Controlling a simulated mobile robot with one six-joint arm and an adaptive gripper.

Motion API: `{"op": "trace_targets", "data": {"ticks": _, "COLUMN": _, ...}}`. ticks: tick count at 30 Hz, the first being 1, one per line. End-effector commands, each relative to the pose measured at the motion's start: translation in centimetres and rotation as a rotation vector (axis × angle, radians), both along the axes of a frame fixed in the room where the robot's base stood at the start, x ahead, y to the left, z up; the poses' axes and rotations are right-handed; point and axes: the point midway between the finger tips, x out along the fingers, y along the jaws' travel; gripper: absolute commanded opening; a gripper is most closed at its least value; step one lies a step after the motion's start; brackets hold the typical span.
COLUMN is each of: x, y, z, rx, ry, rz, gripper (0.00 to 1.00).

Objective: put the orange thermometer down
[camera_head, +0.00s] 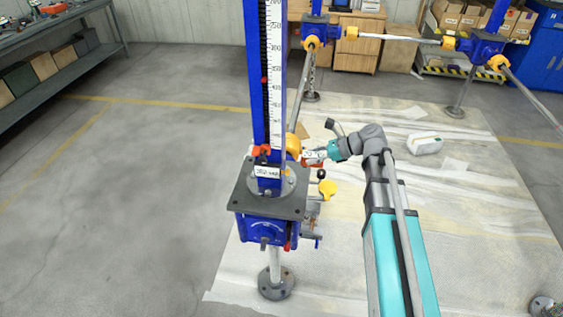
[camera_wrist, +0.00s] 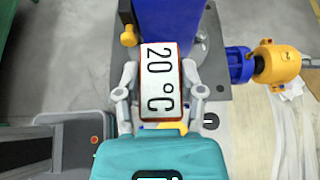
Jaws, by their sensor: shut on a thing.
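The orange thermometer shows in the wrist view (camera_wrist: 160,82) as a flat block with an orange edge and a white face reading "20 °C". My gripper (camera_wrist: 160,90) is shut on it, with one finger along each long side. In the head view my gripper (camera_head: 318,156) is just right of the blue column (camera_head: 262,90) of the near screw jack, above its grey plate (camera_head: 245,192). The thermometer is small and partly hidden there. In the wrist view the blue column (camera_wrist: 166,25) rises just beyond the thermometer. I cannot tell whether they touch.
A yellow-orange shaft coupling (camera_wrist: 277,64) is right of the jack in the wrist view. A yellow cap (camera_head: 327,189) is beside the jack. Other jacks with connecting shafts (camera_head: 397,38) stand at the back. A white case (camera_head: 425,144) lies on the floor sheet. Grey floor is clear on the left.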

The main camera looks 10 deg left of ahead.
Motion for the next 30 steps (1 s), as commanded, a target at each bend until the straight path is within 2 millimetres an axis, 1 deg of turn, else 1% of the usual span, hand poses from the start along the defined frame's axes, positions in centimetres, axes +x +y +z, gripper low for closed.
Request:
{"op": "trace_targets", "data": {"ticks": 5, "x": 1.4, "y": 0.7, "z": -0.8, "rx": 0.001, "ry": 0.001, "rz": 0.003, "gripper": 0.00}}
{"op": "trace_targets", "data": {"ticks": 8, "x": 2.7, "y": 1.3, "z": -1.5, "rx": 0.000, "ry": 0.001, "rz": 0.003, "gripper": 0.00}}
{"op": "trace_targets", "data": {"ticks": 19, "x": 8.6, "y": 4.1, "z": -4.4, "rx": 0.000, "ry": 0.000, "rz": 0.004, "gripper": 0.00}}
{"op": "trace_targets", "data": {"ticks": 23, "x": 9.2, "y": 4.5, "z": -5.8, "rx": 0.000, "ry": 0.000, "rz": 0.004, "gripper": 0.00}}
{"op": "trace_targets", "data": {"ticks": 30, "x": 10.9, "y": 5.3, "z": -8.0, "rx": 0.000, "ry": 0.000, "rz": 0.004, "gripper": 0.00}}
